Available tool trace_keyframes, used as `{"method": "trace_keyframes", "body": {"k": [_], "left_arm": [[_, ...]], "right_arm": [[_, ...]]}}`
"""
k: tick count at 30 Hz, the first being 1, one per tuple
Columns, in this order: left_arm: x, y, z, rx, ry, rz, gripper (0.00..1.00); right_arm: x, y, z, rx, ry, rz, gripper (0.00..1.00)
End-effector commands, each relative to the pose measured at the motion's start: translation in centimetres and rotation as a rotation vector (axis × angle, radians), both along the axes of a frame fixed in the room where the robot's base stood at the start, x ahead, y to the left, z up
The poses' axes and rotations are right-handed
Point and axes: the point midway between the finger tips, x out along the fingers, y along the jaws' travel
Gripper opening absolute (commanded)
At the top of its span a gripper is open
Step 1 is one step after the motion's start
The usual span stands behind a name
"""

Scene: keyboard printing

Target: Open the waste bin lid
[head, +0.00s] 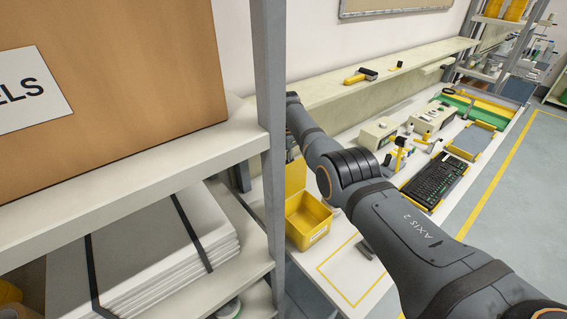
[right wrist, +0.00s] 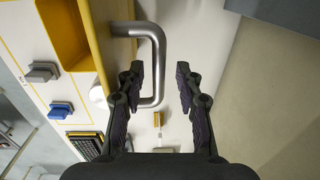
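The yellow waste bin (head: 308,222) stands on the white table, just right of the shelf post in the head view. Its inside shows, and a yellow panel (head: 296,175), apparently its lid, stands up at its back. In the right wrist view the panel (right wrist: 102,40) is seen nearly edge-on beside the bin's hollow (right wrist: 68,35). A grey metal handle (right wrist: 158,60) juts from its face. My right gripper (right wrist: 160,72) is open, with the handle's bar between its fingers and visible gaps. In the head view this gripper is hidden behind the post. My left gripper is not in view.
A shelf post (head: 272,120) and a shelf with a large cardboard box (head: 120,60) fill the left of the head view. A black keyboard (head: 435,182) and small devices (head: 378,132) are on the table. A ledge (head: 330,92) runs along the wall.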

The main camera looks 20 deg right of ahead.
Motion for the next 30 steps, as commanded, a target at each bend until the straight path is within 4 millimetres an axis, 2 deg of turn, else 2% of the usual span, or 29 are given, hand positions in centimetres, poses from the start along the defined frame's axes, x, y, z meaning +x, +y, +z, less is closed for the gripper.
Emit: {"method": "trace_keyframes", "body": {"k": [5,8,15,21,24,30], "left_arm": [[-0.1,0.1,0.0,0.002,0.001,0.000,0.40],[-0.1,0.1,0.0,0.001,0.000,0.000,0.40],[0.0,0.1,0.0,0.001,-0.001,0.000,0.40],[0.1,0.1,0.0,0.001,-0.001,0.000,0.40],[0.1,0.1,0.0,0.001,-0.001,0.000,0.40],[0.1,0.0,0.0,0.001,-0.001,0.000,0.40]], "right_arm": [[0.1,-0.1,0.5,-0.001,-0.003,-0.001,0.35],[0.1,-0.1,1.7,-0.001,-0.007,-0.001,0.35],[-0.2,-0.2,7.5,0.000,-0.005,0.000,0.35],[-0.5,-0.2,11.0,-0.001,-0.001,0.000,0.35],[-0.5,-0.2,11.8,-0.001,-0.001,0.000,0.35],[-0.6,-0.2,12.0,0.000,0.000,0.000,0.35]]}}
